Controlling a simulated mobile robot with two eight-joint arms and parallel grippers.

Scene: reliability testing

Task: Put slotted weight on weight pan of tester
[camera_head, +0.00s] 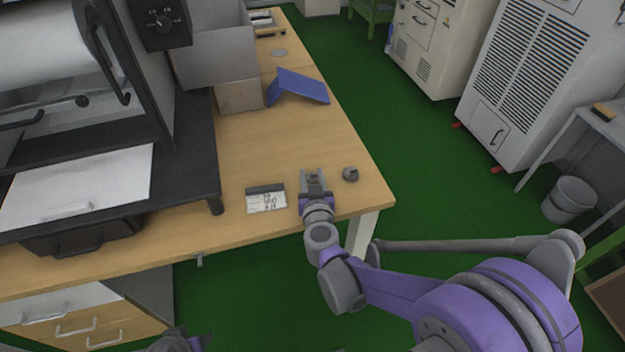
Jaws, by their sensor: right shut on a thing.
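My right gripper (315,174) points away from me just above the wooden table near its front right corner. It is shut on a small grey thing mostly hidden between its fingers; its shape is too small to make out. A small dark grey round weight with a notch in its top (350,175) stands on the table just right of the gripper, apart from it. I cannot make out a weight pan of the tester. A grey and purple part of my left arm shows at the bottom edge, and its jaws cannot be made out.
A white label card (266,201) with a dark top edge lies left of the gripper. A black stand (190,165) with machinery fills the left. A blue angled piece (298,86) and grey boxes (215,55) stand farther back. The table's middle is clear.

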